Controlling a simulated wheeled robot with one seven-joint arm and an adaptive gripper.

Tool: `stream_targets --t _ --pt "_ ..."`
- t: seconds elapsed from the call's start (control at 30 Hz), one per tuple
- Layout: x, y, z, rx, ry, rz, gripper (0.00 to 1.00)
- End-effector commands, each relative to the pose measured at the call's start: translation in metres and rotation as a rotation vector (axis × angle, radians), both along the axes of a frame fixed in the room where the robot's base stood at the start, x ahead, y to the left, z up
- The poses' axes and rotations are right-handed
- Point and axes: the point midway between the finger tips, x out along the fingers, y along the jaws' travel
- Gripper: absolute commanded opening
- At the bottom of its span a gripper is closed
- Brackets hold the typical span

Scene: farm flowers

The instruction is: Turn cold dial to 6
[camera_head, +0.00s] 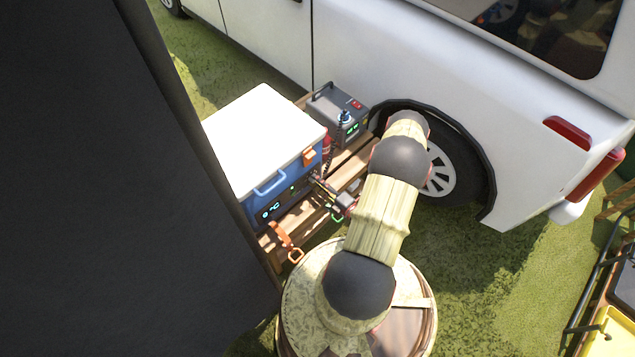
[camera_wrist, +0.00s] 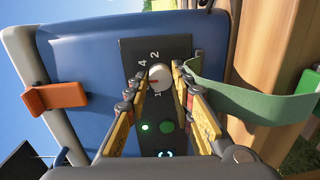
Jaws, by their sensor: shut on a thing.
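A green light (camera_wrist: 145,127) and a green button (camera_wrist: 167,127) lie below the dial. An orange latch (camera_wrist: 55,97) and a green strap (camera_wrist: 255,102) flank the panel. A grey power box (camera_head: 338,113) stands behind the cooler. A white van (camera_head: 440,60) is close behind.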

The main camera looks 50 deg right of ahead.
Motion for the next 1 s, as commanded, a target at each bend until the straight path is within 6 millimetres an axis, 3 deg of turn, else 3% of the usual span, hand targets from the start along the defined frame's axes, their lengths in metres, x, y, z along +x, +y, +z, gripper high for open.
stream_targets --t 0.33,0.67,0.83,1.0 --pt "0.000 0.000 -0.001 -0.001 0.001 -0.001 0.42" --pt "-0.001 0.000 0.000 -0.001 0.001 -0.001 0.43" --pt "-0.014 0.000 0.000 0.001 0.001 -0.004 0.43" --pt "-0.039 0.002 0.002 0.000 0.001 -0.007 0.43"
